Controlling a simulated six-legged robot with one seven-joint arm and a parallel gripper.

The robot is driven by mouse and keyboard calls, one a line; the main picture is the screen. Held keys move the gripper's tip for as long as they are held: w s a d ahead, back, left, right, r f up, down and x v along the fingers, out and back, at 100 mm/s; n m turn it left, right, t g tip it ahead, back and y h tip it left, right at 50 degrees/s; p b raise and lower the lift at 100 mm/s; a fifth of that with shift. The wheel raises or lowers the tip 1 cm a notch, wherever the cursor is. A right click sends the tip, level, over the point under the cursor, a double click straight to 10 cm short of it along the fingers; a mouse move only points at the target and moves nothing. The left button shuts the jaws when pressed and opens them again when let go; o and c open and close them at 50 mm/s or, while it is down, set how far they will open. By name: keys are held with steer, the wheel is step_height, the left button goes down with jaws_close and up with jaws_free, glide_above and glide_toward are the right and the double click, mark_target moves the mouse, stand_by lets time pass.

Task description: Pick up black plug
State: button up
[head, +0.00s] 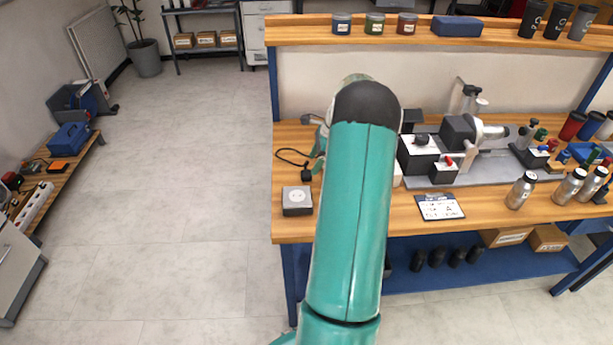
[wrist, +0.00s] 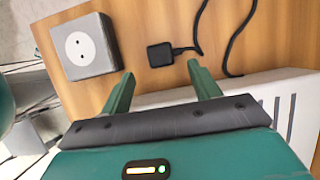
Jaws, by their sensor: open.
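The black plug (wrist: 160,55) lies on the wooden table with its black cable running off to the right and up in the wrist view. In the head view the plug (head: 306,175) lies on the table left of my arm, just beyond the grey socket box. My gripper (wrist: 158,78) is open and empty in the wrist view. The plug lies just past the fingertips, between their lines, and I see no contact.
The grey socket box (wrist: 85,47) with a white round outlet stands left of the plug; it also shows in the head view (head: 297,200). A white slotted housing (wrist: 285,100) stands close on the right. The laser marker (head: 460,135) and several bottles occupy the table's right side.

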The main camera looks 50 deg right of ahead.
mark_target(307, 173)
steer(key=shift+x, duration=2.7)
steer(key=shift+w+a, duration=0.1)
steer(key=shift+w, duration=0.05)
steer(key=c, duration=0.9)
